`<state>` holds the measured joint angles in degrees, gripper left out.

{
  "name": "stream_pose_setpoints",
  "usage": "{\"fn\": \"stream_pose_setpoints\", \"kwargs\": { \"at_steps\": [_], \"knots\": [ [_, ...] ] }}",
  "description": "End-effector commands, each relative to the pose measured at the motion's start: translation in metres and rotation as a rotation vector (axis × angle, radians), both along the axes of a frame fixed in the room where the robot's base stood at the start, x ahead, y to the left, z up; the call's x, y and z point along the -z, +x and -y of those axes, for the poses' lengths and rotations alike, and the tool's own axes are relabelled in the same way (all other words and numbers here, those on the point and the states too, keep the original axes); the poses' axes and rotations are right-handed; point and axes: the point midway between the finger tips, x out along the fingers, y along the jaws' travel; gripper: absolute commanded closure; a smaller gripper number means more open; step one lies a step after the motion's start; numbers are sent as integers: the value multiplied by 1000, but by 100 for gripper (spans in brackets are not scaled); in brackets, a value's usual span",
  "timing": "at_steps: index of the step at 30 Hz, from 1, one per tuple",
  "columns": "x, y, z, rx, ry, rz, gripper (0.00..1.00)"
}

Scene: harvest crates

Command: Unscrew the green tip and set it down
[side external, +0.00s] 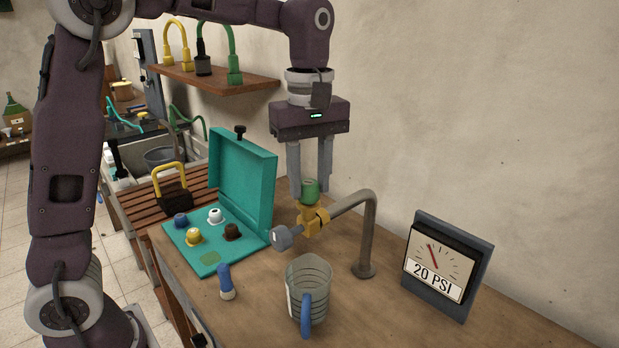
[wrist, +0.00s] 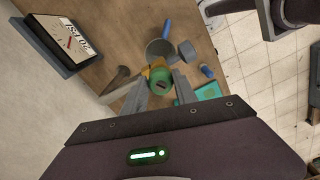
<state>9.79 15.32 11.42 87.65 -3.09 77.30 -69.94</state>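The green tip (side external: 310,188) sits upright on top of a brass fitting (side external: 312,219) at the end of a bent grey pipe (side external: 369,232). My gripper (side external: 310,192) points straight down over it, one finger on each side. The fingers are part closed and appear to touch the tip's sides, and the wrist view shows the green tip (wrist: 162,84) between the fingertips (wrist: 161,78). The teal case (side external: 243,180) stands open to the left. Its tray holds blue, white, yellow and brown tips, and a bare green patch (side external: 210,258) shows near its front corner.
A clear measuring jug (side external: 309,272) with a blue handle stands below the fitting. A blue-capped piece (side external: 226,281) stands left of it. A gauge (side external: 440,265) reading 20 PSI stands at the right. A padlock-like block (side external: 174,198) is behind the case on a slatted surface.

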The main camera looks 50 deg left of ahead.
Motion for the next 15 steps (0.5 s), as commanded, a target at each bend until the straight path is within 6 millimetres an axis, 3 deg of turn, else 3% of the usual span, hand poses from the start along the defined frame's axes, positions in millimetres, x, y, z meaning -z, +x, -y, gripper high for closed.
{"fn": "stream_pose_setpoints", "kwargs": {
  "at_steps": [15],
  "knots": [
    [0, 0, 0, -193, 0, -2, 89]
  ]
}}
